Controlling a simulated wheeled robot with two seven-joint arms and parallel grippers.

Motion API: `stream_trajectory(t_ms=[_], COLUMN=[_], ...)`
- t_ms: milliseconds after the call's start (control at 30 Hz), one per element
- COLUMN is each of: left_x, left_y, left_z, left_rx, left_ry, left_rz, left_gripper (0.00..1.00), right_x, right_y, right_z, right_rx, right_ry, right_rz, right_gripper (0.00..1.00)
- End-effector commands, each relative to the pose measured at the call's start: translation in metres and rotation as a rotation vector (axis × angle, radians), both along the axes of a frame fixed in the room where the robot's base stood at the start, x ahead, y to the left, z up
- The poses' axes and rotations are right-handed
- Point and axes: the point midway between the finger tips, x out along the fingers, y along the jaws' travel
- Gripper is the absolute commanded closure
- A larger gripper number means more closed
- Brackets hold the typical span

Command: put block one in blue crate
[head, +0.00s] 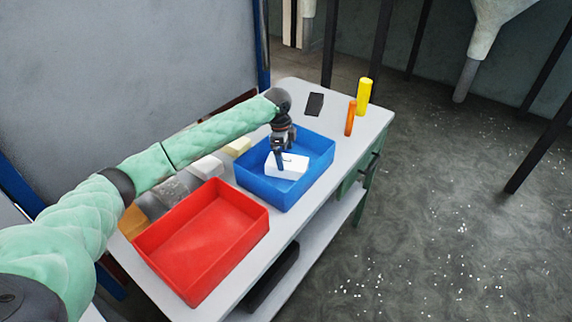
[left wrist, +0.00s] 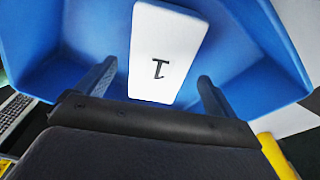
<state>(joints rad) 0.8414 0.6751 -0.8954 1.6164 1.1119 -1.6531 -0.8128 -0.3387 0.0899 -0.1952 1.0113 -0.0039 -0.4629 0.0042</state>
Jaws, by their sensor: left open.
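A white block marked 1 (head: 290,167) lies inside the blue crate (head: 312,190). The left wrist view shows the same block (left wrist: 165,50) and the blue crate (left wrist: 235,35) around it. My left gripper (head: 281,165) reaches down into the blue crate, right at the block. In the left wrist view the two fingers of my left gripper (left wrist: 155,85) stand wide apart with clear space on each side of the block. The gripper is open and holds nothing. My right gripper is not in view.
An empty red crate (head: 205,240) stands in front of the blue crate on the white table (head: 335,215). Several other blocks lie along the table's left side. A yellow cylinder (head: 363,97), an orange cylinder (head: 350,118) and a dark flat item (head: 314,104) are at the far end.

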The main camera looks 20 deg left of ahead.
Motion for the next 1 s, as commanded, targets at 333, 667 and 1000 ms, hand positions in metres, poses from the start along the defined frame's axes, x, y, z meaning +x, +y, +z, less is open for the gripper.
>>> stream_trajectory(t_ms=[333,667,1000], left_x=[0.000,-0.001,-0.001], left_y=[0.007,0.009,0.009], left_z=[0.057,0.072,0.072], left_rx=[0.000,0.000,0.000], left_ry=[-0.002,0.000,0.001], left_rz=[0.000,0.000,0.000], left_gripper=[0.06,0.06,0.06], right_x=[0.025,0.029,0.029], right_y=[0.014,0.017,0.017], right_z=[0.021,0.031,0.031], right_rx=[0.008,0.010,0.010], right_ry=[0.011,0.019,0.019], right_rz=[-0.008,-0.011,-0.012], right_gripper=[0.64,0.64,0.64])
